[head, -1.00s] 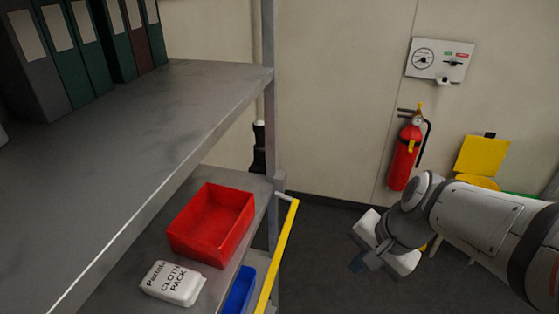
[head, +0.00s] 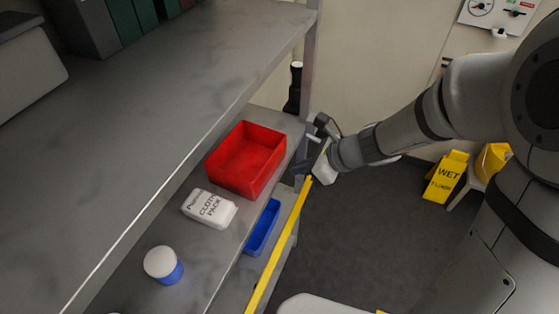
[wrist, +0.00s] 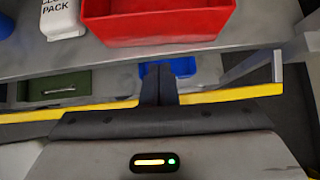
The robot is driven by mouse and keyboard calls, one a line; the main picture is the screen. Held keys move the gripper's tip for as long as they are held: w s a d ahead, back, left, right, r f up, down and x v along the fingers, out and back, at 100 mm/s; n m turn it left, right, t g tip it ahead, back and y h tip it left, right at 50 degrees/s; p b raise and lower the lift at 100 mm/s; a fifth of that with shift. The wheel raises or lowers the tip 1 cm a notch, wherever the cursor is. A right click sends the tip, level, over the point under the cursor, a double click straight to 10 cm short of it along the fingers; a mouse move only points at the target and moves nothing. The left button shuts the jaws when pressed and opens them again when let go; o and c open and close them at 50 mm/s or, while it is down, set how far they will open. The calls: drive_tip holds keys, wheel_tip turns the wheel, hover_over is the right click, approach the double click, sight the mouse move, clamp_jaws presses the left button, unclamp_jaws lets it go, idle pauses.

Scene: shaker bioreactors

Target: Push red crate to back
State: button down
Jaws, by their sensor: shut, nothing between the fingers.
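The red crate (head: 246,160) is an open, empty box on the grey middle shelf, near its front edge. In the wrist view the red crate (wrist: 158,22) shows at the top, above and beyond the fingers. My gripper (head: 304,172) is in front of the shelf, to the right of the crate and apart from it. In the wrist view the fingers of my gripper (wrist: 158,80) are together and empty, pointing toward the shelf.
A white cloth pack (head: 209,208) lies close beside the crate. A yellow rail (head: 281,247) runs along the shelf front. A blue bin (head: 262,227) sits lower down. A white and blue tub (head: 163,265) stands nearer on the shelf. A metal post (head: 310,60) rises at the shelf end.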

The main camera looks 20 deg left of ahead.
sight(272, 167)
drive_tip(key=shift+w+a+f+p, duration=0.1)
drive_tip(key=shift+a+f+p, duration=0.1)
drive_tip(key=shift+a, duration=0.65)
drive_tip(key=shift+w+a+f+p, duration=0.1)
drive_tip(key=shift+a+f+p, duration=0.05)
drive_tip(key=shift+a, duration=0.65)
drive_tip(key=shift+w+a+f+p, duration=0.1)
drive_tip(key=shift+a+f+p, duration=0.1)
drive_tip(key=shift+a, duration=0.65)
